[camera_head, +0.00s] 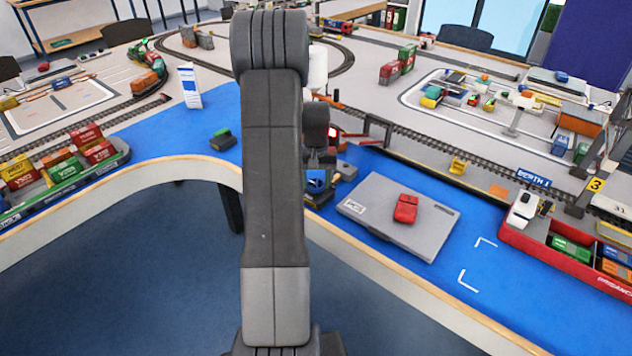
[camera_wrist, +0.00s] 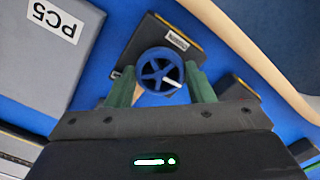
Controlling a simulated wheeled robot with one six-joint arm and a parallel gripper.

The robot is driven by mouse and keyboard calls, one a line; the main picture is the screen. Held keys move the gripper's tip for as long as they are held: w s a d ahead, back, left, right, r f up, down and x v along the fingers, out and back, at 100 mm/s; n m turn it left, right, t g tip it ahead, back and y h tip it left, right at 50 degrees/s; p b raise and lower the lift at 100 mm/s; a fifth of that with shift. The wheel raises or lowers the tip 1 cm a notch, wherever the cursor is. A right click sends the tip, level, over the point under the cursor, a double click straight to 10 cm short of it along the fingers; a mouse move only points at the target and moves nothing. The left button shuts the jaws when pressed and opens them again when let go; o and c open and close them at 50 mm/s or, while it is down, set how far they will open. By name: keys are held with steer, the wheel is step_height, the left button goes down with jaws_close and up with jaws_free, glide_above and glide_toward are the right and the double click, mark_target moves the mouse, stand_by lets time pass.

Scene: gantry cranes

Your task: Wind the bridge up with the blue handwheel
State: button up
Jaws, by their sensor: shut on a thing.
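The blue handwheel (camera_wrist: 160,72) shows in the wrist view as a round spoked wheel with a white mark on one spoke. It sits on a dark box with a small white label. My gripper (camera_wrist: 161,82) has its two green fingers on either side of the wheel, shut on it. In the head view the handwheel (camera_head: 316,180) shows small and partly hidden beside my arm. The bridge (camera_head: 372,128) appears behind it over the rails, partly hidden by my arm. I cannot tell how far it is raised.
A red ship (camera_head: 560,255) with containers is at the right. The blue surface in front of it is clear.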

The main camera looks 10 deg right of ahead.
mark_target(316, 183)
steer(key=m+b, duration=0.1)
steer(key=m, duration=1.2)
steer(key=shift+w+m, duration=0.1)
steer(key=shift+m, duration=0.3)
steer(key=m, duration=0.7)
steer(key=shift+b, duration=0.3)
steer(key=m, duration=0.6)
steer(key=shift+m, duration=0.3)
steer(key=o, duration=1)
step_height(316, 183, up, 14)
steer(key=shift+f, duration=0.1)
